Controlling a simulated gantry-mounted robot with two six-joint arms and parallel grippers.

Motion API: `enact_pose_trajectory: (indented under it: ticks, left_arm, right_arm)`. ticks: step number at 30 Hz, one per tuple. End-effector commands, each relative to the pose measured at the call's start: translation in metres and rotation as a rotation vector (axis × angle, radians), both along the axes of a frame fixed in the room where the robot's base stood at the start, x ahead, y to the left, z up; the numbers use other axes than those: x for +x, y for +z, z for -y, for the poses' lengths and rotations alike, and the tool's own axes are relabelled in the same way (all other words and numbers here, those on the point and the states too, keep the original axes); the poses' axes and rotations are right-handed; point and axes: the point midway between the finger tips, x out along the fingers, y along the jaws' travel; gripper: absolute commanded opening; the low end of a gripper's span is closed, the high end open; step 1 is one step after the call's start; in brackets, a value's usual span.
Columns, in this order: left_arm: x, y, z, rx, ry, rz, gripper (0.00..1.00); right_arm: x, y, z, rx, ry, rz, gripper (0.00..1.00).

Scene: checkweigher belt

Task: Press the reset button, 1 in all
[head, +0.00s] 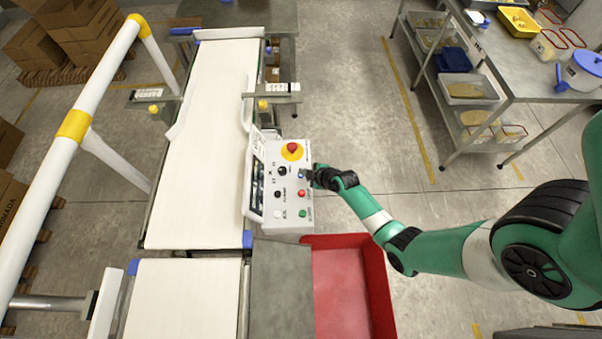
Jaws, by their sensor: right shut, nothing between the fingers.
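The control panel (272,212) stands beside the belt, with a screen on its left side. It carries a red emergency knob on a yellow disc (292,151), black knobs, and several small buttons. A blue button (301,175) sits on its right side, above a red button (301,193) and a green button (302,213). The labels are too small to read. My right gripper (308,176) is shut and empty at the panel's right edge, very close to the blue button. I cannot tell whether it touches the button. My left gripper is not in view.
The white conveyor belt (205,150) runs along the left of the panel. A red bin (345,290) stands below the panel, under my right arm. A white and yellow guard rail (75,125) is at left. A steel table (520,70) with tubs is at upper right.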

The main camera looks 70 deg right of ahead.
Motion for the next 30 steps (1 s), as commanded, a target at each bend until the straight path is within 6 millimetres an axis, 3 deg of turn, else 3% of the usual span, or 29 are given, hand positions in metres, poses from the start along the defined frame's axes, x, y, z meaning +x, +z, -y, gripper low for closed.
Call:
enact_pose_trajectory:
  ticks: [10, 22, 30]
  left_arm:
    - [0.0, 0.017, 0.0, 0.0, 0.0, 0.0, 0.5]
    - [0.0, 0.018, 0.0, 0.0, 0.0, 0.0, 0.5]
    - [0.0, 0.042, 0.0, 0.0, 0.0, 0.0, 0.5]
  right_arm:
    - [-0.001, 0.018, 0.0, 0.001, 0.001, -0.002, 0.0]
    - [-0.001, 0.02, 0.0, 0.001, 0.0, -0.001, 0.0]
    - [-0.001, 0.047, 0.0, 0.0, 0.0, 0.0, 0.0]
